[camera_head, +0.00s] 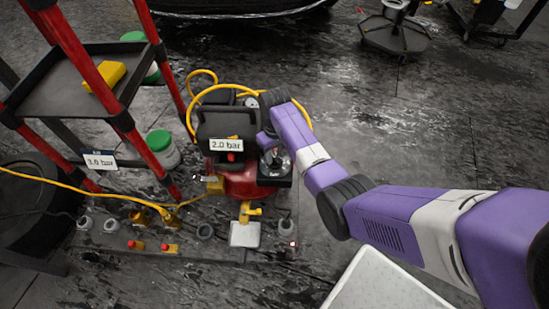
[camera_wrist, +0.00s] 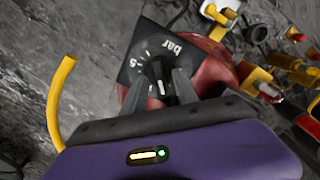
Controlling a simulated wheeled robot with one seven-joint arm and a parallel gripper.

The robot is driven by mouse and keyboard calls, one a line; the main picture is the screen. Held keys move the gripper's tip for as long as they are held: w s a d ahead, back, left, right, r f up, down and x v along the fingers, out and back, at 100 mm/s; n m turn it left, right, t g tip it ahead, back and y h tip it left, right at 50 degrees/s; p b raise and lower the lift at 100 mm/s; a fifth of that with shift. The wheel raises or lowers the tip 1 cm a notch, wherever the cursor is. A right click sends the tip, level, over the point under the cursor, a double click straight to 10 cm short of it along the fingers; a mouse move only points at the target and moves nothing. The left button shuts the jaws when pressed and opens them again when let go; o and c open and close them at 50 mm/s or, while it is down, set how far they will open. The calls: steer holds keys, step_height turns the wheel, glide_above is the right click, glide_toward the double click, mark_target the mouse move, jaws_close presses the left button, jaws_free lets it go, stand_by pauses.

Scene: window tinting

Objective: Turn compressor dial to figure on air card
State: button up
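The compressor (camera_head: 243,184) is red with a black top and a yellow hose. Its dial (camera_head: 274,162) is on a black plate at its right front; in the wrist view the dial plate (camera_wrist: 168,45) shows "bar" upside down, a 5 and tick marks. The dark knob (camera_wrist: 156,70) has a white mark on its near side. My gripper (camera_wrist: 160,80) has its two fingers apart, one on each side of the knob; contact is unclear.
A label (camera_head: 226,144) reading "2.0 bar" is on the compressor's front. A red-framed shelf cart (camera_head: 75,78) stands left. Yellow fittings (camera_head: 246,212), cups and red-topped parts lie in front. A white surface (camera_head: 385,284) is at lower right. The floor right of the compressor is clear.

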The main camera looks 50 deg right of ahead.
steer(key=shift+f, duration=0.45)
steer(key=shift+c, duration=0.2)
jaws_close()
steer(key=m+p, duration=0.2)
steer(key=shift+r+m, duration=0.15)
steer(key=shift+m, duration=0.25)
steer(key=m+p, duration=0.2)
steer(key=m, duration=0.2)
steer(key=shift+m, duration=0.4)
steer(key=shift+d, duration=0.1)
